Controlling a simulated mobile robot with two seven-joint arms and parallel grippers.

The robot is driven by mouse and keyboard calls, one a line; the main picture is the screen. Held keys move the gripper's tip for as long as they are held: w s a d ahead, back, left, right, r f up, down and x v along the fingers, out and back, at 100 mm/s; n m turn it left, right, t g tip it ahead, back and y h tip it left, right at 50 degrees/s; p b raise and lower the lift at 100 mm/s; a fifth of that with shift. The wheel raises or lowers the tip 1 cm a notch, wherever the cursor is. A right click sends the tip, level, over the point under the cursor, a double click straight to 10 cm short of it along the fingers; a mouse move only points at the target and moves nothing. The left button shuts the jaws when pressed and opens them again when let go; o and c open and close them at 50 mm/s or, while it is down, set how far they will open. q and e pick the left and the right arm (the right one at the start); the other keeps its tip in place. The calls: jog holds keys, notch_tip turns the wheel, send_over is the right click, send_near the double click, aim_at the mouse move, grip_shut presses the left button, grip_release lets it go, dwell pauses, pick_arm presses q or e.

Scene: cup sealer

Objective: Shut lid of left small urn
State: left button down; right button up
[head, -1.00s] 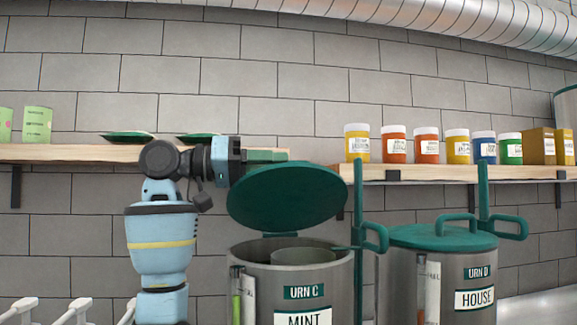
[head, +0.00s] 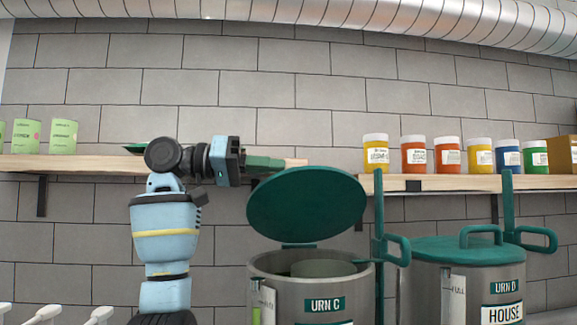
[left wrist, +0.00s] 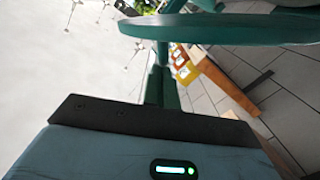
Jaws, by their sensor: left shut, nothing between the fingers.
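The left small urn (head: 300,291), labelled URN C, is a grey metal cylinder. Its round green lid (head: 306,207) stands open, tilted up over the mouth, and part of the inside shows below it. My left gripper (head: 282,163) is at the lid's upper left edge, with its green fingers shut and empty. In the left wrist view the fingers (left wrist: 161,88) point away beneath a large green disc (left wrist: 225,28), which looks like the lid. I cannot tell whether they touch it. My right gripper is in neither view.
Urn D (head: 465,285), with its green lid (head: 465,250) down, stands close on the right. A wooden shelf (head: 440,184) with several jars (head: 414,155) is behind. Another shelf (head: 75,167) on the left holds green cans (head: 62,137). A duct runs overhead.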

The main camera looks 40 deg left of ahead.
pick_arm(q)
jog(key=r, duration=0.2)
jog(key=w+a+r+g, duration=0.1)
jog(key=shift+r+m, duration=0.15)
jog(key=shift+m, duration=0.15)
jog(key=shift+g+y, duration=0.3)
jog(key=shift+g, duration=0.4)
jog(key=s+a+r, duration=0.1)
jog(key=a, duration=0.1)
jog(key=s+a+r, duration=0.1)
jog(key=a+r, duration=0.1)
jog(key=shift+s+r, duration=0.1)
jog(key=shift+s, duration=0.3)
